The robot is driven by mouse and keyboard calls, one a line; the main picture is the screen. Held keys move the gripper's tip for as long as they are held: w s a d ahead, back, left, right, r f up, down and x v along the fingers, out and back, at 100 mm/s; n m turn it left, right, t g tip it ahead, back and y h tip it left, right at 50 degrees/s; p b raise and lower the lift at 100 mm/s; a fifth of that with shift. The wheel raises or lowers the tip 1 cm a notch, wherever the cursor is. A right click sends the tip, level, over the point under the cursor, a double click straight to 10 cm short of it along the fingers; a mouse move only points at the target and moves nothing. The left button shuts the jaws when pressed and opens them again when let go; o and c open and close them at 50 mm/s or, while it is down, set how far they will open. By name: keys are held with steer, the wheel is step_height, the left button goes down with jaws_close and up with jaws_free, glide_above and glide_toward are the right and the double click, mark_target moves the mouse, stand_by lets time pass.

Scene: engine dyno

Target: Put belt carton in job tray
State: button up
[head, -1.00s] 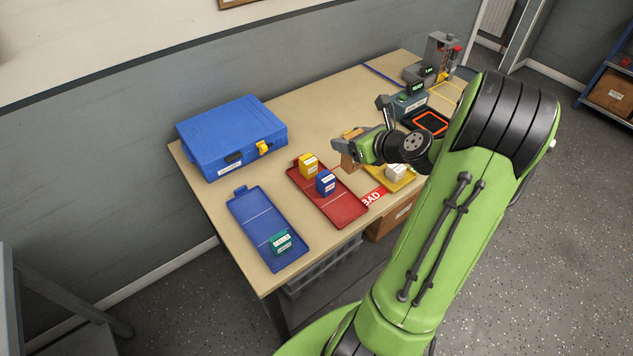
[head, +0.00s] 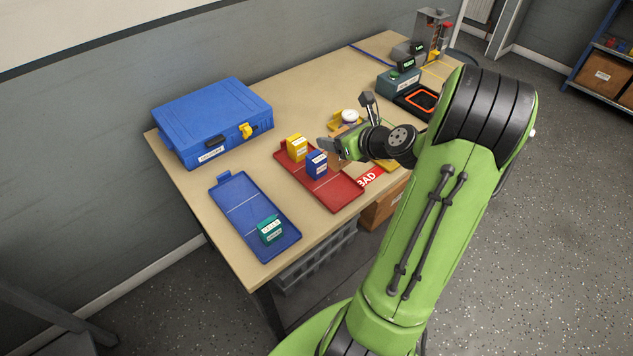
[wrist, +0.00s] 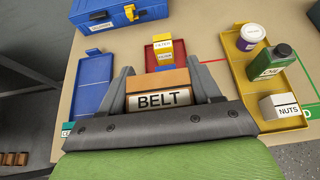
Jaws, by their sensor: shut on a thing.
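My gripper (head: 331,149) is shut on the belt carton, a brown box with a white BELT label (wrist: 163,101). In the head view the carton (head: 335,163) is partly hidden by the gripper, beside the blue box on the red tray. Which tray is the job tray cannot be read. The red tray (head: 334,198) holds a yellow box (head: 297,148) and a blue box (head: 317,165). The blue tray (head: 243,210) holds a teal box (head: 270,230).
A blue case (head: 213,120) stands at the back left of the table. A red BAD label (head: 369,178) lies beside the red tray. A scale-like device (head: 398,82) and a grey stand (head: 432,35) are at the far right. Most of the blue tray is bare.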

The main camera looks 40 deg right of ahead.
step_height(320, 180, down, 11)
steer(key=b, duration=0.4)
steer(key=shift+f+b, duration=0.1)
steer(key=shift+b, duration=0.3)
steer(key=o, duration=1.1)
